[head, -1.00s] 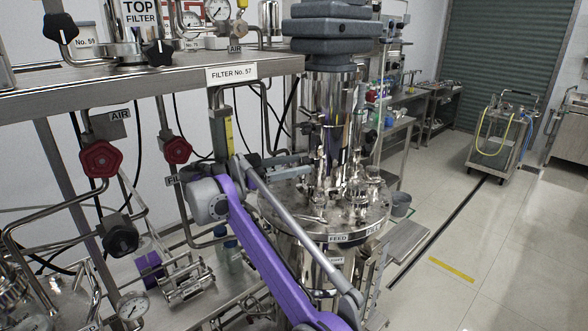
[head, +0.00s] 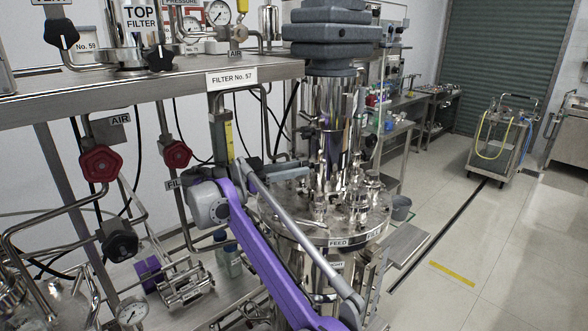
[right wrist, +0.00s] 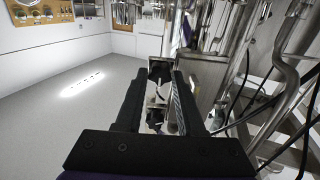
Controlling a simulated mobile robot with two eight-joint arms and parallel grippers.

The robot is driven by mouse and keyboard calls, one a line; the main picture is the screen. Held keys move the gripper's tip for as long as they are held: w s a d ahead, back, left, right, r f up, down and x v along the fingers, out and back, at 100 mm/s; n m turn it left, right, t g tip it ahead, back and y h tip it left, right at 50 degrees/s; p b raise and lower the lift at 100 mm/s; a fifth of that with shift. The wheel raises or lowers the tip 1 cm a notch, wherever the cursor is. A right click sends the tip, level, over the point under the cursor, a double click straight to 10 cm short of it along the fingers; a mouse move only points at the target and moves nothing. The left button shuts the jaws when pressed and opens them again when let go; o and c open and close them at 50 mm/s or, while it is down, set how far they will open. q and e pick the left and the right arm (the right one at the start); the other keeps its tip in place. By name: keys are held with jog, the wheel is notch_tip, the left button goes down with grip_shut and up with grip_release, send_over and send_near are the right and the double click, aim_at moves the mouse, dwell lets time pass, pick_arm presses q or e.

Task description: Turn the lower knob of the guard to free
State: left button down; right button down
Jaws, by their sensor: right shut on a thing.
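My right gripper (right wrist: 160,76) reaches forward in the right wrist view, its two dark fingers close around a small black knob (right wrist: 160,68) at their tips. The knob is partly hidden by the fingers, and its turn position cannot be read. A plain steel panel (right wrist: 200,78), possibly part of the guard, stands just right of the knob. In the head view my right arm crosses the front of the steel vessel (head: 335,140), and its wrist end is beside the vessel's column. The knob cannot be made out there. My left gripper is not in view.
A steel shelf (head: 150,93) with filters and gauges spans the left. Red valve handwheels (head: 101,163) hang below it. Pipes and black hoses (right wrist: 285,70) crowd the right of the wrist view. Open floor (head: 500,230) lies to the right, with a cart (head: 502,135) farther back.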

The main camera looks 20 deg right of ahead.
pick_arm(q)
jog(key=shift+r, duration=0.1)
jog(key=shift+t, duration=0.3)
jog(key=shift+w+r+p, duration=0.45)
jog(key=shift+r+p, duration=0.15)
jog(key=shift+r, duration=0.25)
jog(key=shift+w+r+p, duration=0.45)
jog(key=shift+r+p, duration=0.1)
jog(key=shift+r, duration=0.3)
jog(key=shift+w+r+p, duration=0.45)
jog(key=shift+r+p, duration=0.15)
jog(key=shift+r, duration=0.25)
pick_arm(e)
jog(key=shift+f+n, duration=0.1)
jog(key=shift+n, duration=10.8)
jog(key=c, duration=0.5)
grip_release()
